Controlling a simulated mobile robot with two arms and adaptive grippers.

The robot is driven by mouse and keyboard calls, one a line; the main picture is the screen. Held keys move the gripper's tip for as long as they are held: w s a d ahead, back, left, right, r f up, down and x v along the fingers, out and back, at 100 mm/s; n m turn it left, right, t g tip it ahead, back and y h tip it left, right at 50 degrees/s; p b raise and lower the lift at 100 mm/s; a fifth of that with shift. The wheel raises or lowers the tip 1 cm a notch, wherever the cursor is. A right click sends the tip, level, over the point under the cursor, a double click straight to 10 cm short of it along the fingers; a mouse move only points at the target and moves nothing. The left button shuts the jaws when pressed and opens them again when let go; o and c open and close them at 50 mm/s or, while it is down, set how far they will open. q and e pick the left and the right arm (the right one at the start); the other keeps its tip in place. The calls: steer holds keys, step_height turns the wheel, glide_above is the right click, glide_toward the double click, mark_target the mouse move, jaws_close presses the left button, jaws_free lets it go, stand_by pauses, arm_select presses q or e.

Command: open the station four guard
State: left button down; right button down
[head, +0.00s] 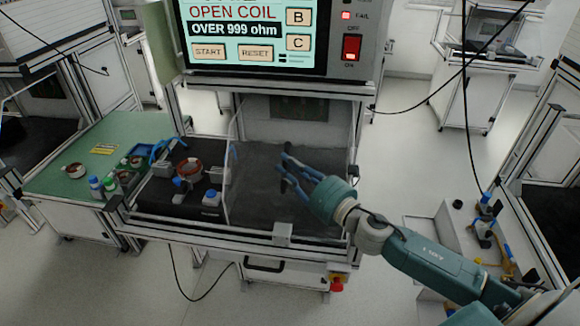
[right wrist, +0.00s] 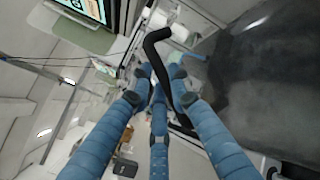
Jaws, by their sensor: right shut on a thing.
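My right gripper (head: 290,170) reaches in from the right over the dark bed of the central station. In the right wrist view, its blue fingers (right wrist: 160,85) are closed around a bent black handle (right wrist: 157,48). The handle's lower part is between the fingertips. The guard panel itself is hard to make out; a thin pale upright (head: 229,190) stands left of the gripper, and I cannot tell if it is part of the guard. My left gripper is in neither view.
A tester screen (head: 250,30) above reads OPEN COIL, OVER 999 ohm. A red rocker switch (head: 352,48) is beside it. A copper-coloured ring part (head: 189,168) sits left on the station. A green bench (head: 115,130) adjoins at left. The dark bed (head: 262,205) looks clear.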

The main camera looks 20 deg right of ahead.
steer(key=c, duration=1.9)
jaws_free()
steer(key=shift+d, duration=0.1)
steer(key=shift+o, duration=0.2)
steer(key=shift+w, duration=0.1)
steer(key=v, duration=1.2)
